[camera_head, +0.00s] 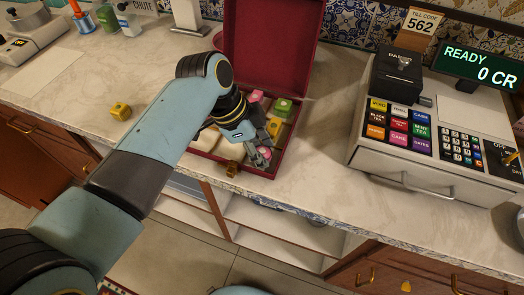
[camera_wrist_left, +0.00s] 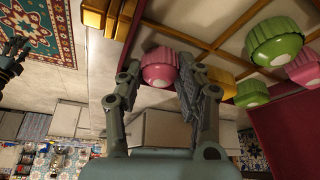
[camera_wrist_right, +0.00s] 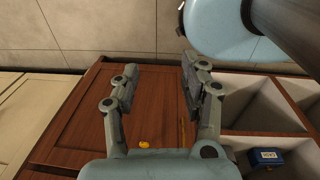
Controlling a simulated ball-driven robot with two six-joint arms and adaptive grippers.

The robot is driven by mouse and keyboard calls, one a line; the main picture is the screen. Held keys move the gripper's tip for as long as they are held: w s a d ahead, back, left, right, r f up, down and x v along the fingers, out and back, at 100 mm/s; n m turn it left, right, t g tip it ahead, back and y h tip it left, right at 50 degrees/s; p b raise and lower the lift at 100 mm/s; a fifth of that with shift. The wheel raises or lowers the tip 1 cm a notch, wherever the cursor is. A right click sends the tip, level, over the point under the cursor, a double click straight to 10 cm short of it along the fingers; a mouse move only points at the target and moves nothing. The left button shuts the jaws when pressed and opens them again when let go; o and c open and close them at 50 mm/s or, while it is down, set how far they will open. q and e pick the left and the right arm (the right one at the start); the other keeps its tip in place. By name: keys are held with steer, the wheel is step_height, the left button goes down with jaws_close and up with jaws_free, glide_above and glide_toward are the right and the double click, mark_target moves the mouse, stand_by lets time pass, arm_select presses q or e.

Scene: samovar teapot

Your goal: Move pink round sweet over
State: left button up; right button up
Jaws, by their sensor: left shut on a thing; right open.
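A pink round sweet (camera_wrist_left: 158,67) with a paler underside is between the fingers of my left gripper (camera_wrist_left: 157,85), which is shut on it. In the head view this pink sweet (camera_head: 264,152) shows at the left fingertips, at the front edge of the open dark red box (camera_head: 270,45). Another pink sweet (camera_wrist_left: 303,68) sits in the box beside green ones (camera_wrist_left: 275,42). My arm hides part of the box in the head view. My right gripper (camera_wrist_right: 155,85) is open and empty in the right wrist view, by the wooden cabinet fronts. It is out of the head view.
A yellow cube-shaped sweet (camera_head: 120,111) lies alone on the counter left of my arm. A cash register (camera_head: 440,140) stands to the right. A scale (camera_head: 28,40) and bottles (camera_head: 128,20) stand back left. Bare counter (camera_head: 325,140) lies between box and register.

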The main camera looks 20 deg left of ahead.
arm_select(q)
steer(key=shift+a, duration=0.1)
steer(key=shift+f, duration=0.1)
steer(key=o, duration=0.5)
steer(key=shift+o, duration=0.6)
steer(key=v, duration=1.2)
steer(key=shift+p, duration=0.35)
arm_select(e)
steer(key=shift+w+d+r+t, duration=0.1)
steer(key=shift+w+r+t, duration=0.05)
steer(key=shift+w, duration=0.45)
steer(key=shift+w+d+r+t, duration=0.1)
steer(key=shift+w+t, duration=0.05)
steer(key=shift+w, duration=0.4)
steer(key=shift+a, duration=0.15)
